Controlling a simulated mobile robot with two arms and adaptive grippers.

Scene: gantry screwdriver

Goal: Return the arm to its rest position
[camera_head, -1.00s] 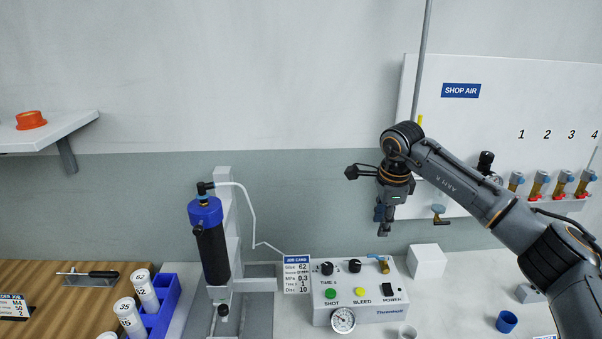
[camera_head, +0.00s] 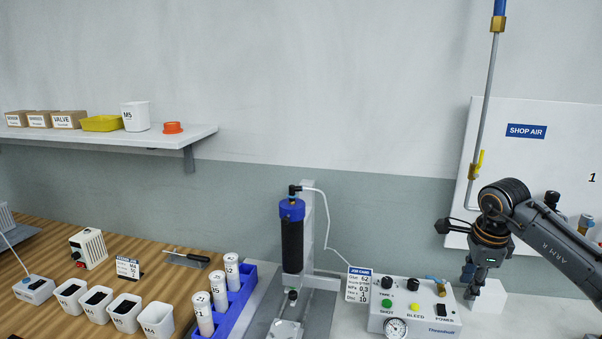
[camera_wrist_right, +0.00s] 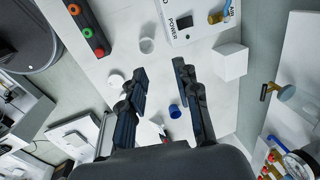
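My right gripper (camera_head: 475,287) hangs from the right arm (camera_head: 556,238) at the right of the head view, in front of the white block and beside the control box. In the right wrist view its two fingers (camera_wrist_right: 160,82) are spread apart with nothing between them. The fingers point down over the white bench top. My left gripper is in neither view.
The control box (camera_head: 420,314) and white block (camera_head: 492,297) stand close to the right gripper. The dispenser with its black cylinder (camera_head: 292,245) stands left of them. A blue cup (camera_wrist_right: 175,111) lies on the bench. A shelf (camera_head: 120,142) hangs on the wall.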

